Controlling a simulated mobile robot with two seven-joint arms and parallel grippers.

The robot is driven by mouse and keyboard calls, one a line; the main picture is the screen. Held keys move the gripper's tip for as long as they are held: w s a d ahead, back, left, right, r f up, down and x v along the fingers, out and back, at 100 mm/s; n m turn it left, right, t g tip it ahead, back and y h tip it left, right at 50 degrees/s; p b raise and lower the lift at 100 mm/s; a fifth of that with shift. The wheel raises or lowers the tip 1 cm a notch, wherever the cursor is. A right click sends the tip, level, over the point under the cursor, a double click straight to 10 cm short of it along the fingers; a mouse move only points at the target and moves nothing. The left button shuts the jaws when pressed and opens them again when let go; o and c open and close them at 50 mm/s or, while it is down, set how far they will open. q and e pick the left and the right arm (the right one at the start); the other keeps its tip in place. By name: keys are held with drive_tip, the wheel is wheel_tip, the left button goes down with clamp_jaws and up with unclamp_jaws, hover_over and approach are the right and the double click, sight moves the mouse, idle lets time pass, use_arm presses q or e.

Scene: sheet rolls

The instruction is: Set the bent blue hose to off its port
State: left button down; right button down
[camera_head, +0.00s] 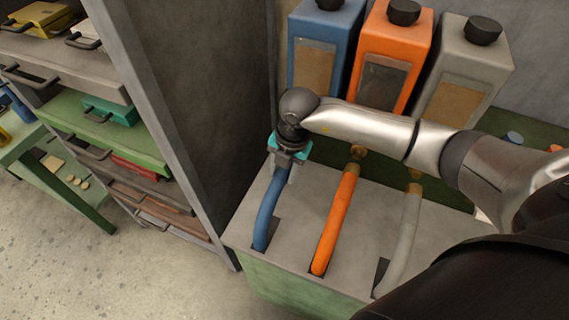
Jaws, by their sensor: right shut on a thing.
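The bent blue hose (267,213) rises from a slot in the grey bench top and curves up toward the blue tank (323,22). My right gripper (286,165) is shut on the upper end of the blue hose. The wrist and gripper hide the hose's end and the blue tank's port, so I cannot tell whether the hose touches the port. My left gripper is not in view.
An orange hose (335,220) and a grey hose (402,238) stand to the right, below the orange tank (396,35) and grey tank (465,65). A grey cabinet wall (190,90) stands close on the left. Shelves with drawers (100,130) lie beyond it.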

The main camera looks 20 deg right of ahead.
drive_tip(key=shift+s+a, duration=0.2)
drive_tip(key=shift+a, duration=0.05)
drive_tip(key=c, duration=0.5)
unclamp_jaws()
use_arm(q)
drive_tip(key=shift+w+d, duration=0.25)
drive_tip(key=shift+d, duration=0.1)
use_arm(e)
drive_tip(key=shift+o, duration=0.5)
drive_tip(key=shift+d, duration=0.1)
use_arm(q)
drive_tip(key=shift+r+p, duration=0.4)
drive_tip(key=shift+p, duration=0.05)
use_arm(e)
wheel_tip(320, 180, up, 15)
drive_tip(key=s+d, duration=0.1)
drive_tip(key=shift+s+d, duration=0.3)
drive_tip(key=shift+s, duration=0.05)
